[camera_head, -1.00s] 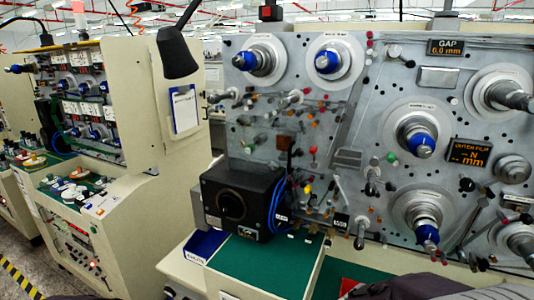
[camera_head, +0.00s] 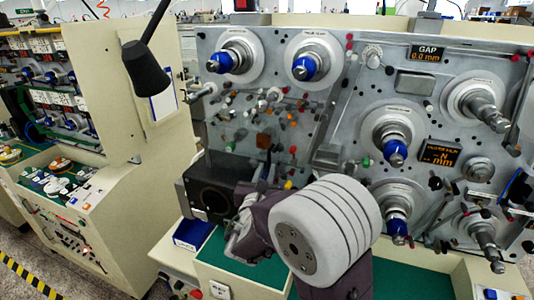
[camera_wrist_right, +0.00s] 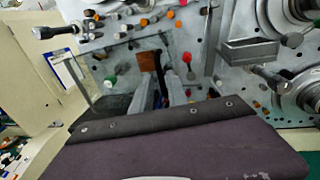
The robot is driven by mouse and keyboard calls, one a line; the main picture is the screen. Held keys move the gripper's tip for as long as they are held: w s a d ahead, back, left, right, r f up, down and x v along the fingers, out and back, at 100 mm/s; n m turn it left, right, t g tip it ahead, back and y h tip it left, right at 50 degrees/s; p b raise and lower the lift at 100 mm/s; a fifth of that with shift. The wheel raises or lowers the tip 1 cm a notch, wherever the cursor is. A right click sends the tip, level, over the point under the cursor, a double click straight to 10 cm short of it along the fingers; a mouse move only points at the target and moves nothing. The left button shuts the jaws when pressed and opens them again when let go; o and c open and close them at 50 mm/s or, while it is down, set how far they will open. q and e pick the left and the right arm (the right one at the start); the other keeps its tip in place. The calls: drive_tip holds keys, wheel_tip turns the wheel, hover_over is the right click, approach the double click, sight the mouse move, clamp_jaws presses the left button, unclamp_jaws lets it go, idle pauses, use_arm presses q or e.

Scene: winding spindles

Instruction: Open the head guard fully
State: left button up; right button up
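I cannot tell for certain which part is the head guard. A black box (camera_head: 209,198) with a round opening stands at the lower left of the grey spindle panel (camera_head: 300,125). My right gripper (camera_head: 238,236) is in front of the box's lower right side in the head view, and the thick grey wrist hides what lies behind it. In the right wrist view, its two fingers (camera_wrist_right: 159,92) stand apart and point at the panel, below a brown square block (camera_wrist_right: 148,62). I see nothing clearly held between them. My left gripper is not in view.
Blue-tipped spindles (camera_head: 395,150) stick out of the panel, with several small coloured knobs around them. A green worktop (camera_head: 225,262) lies below the box. A black lamp (camera_head: 142,62) hangs in front of a cream cabinet (camera_head: 105,80) at left.

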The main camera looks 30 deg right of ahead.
sight(269, 159)
drive_tip(key=p+x, duration=0.3)
drive_tip(key=x, duration=0.4)
drive_tip(key=shift+w+a, duration=0.1)
drive_tip(key=shift+a, duration=0.1)
drive_tip(key=shift+w+d, duration=0.1)
drive_tip(key=shift+d, duration=0.15)
clamp_jaws()
drive_tip(key=shift+f, duration=0.1)
idle(0.7)
